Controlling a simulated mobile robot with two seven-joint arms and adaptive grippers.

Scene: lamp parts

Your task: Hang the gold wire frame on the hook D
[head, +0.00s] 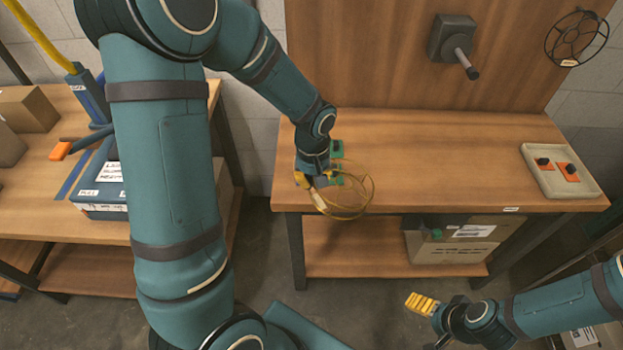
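The gold wire frame (368,190), a set of thin loops, is at the front left edge of the middle table, beside green blocks (336,148). My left gripper (308,182) points down at the frame's left side, at or touching its wires. The arm and a pale tag hide the fingertips, so I cannot tell whether they are closed on it. A grey peg (463,58) sticks out of a dark block on the upright wooden board; no letter D is readable there. My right gripper (422,304) is low at the right, far from the frame, its finger opening unclear.
A black wire frame (577,38) hangs at the board's upper right. A pale tray (529,158) with orange and black parts lies on the table's right. The table's middle is clear. A cardboard box (455,247) is on the shelf below. My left arm covers much of the left side.

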